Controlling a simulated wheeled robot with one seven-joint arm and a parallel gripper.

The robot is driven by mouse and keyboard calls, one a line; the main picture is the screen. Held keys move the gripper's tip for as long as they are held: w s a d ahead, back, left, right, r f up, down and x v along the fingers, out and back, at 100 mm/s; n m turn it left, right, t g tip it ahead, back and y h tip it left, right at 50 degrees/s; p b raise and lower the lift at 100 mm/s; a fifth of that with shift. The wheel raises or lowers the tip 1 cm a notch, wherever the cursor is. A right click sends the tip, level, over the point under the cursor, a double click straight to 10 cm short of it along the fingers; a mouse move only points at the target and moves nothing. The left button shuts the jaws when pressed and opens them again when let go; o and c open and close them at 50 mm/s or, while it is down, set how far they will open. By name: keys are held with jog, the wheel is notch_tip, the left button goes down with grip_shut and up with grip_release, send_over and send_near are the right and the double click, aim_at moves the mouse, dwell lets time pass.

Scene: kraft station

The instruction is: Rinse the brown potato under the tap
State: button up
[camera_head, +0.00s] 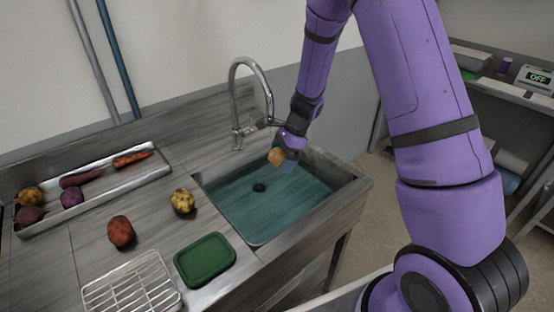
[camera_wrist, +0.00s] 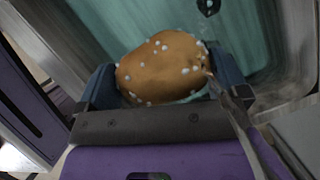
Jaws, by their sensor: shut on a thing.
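The brown potato (camera_wrist: 161,68) is held between the two blue fingers of my gripper (camera_wrist: 165,88) in the wrist view. Pale spots or droplets dot its skin. In the head view the potato (camera_head: 276,156) shows at the end of my gripper (camera_head: 284,161), above the right back part of the sink basin (camera_head: 310,212). The curved metal tap (camera_head: 237,100) stands at the back of the sink, with its spout end close to my wrist. A thin streak runs beside the potato in the wrist view; I cannot tell whether it is water.
A tray (camera_head: 95,203) of vegetables lies at the left back.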

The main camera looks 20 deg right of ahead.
jog(key=s+a, duration=0.1)
jog(key=s, duration=0.7)
jog(key=shift+a, duration=0.15)
dwell(0.6)
dwell(1.2)
jog(key=s+r, duration=0.4)
jog(key=s, duration=0.1)
jog(key=shift+a, duration=0.45)
dwell(0.6)
